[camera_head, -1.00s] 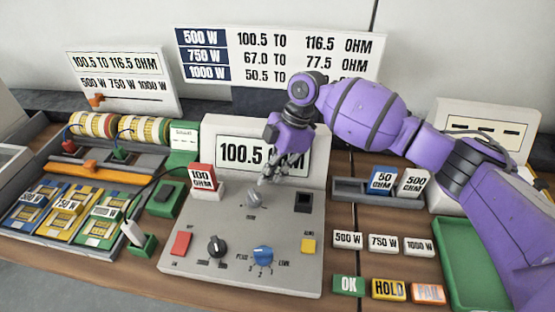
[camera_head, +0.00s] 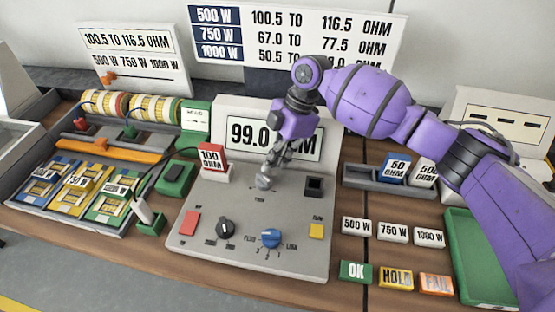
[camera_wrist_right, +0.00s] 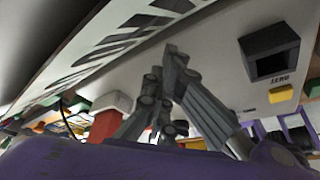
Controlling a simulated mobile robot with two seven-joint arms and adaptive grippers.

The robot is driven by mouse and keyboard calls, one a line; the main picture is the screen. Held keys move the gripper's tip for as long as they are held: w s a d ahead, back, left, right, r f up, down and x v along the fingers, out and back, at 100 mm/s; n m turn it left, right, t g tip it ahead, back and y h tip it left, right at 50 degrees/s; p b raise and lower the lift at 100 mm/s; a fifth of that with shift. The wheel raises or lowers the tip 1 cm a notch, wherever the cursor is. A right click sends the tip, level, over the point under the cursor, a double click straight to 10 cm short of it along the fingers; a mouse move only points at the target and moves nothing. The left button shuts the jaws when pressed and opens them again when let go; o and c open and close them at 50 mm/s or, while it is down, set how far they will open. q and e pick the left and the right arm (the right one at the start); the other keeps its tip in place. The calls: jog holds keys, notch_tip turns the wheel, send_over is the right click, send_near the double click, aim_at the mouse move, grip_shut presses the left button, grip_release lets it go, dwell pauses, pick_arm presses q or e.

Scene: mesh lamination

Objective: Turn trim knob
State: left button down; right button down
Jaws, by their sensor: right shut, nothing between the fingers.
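The grey trim knob (camera_head: 264,183) stands in the upper middle of the tester's sloped panel (camera_head: 200,262). My right gripper (camera_head: 268,173) points down at it, with the fingertips at or just above the knob; I cannot tell whether they touch. In the right wrist view the fingers (camera_wrist_right: 170,62) are closed together with nothing between them, and the knob is not clear there. The display (camera_head: 248,133) reads 99.0, with its right part hidden behind my right gripper. My left gripper is not in view.
A red-topped 100 ohm block (camera_head: 212,158) stands left of the knob, and a dark square socket (camera_head: 314,186) lies right of it. A black knob (camera_head: 225,229), a blue knob (camera_head: 271,238), a red button (camera_head: 189,223) and a yellow button (camera_head: 316,231) sit lower on the panel.

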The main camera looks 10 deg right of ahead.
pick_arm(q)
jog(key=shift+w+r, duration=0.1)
pick_arm(e)
jog(key=shift+s+d+f, duration=0.15)
jog(key=shift+s+f, duration=0.05)
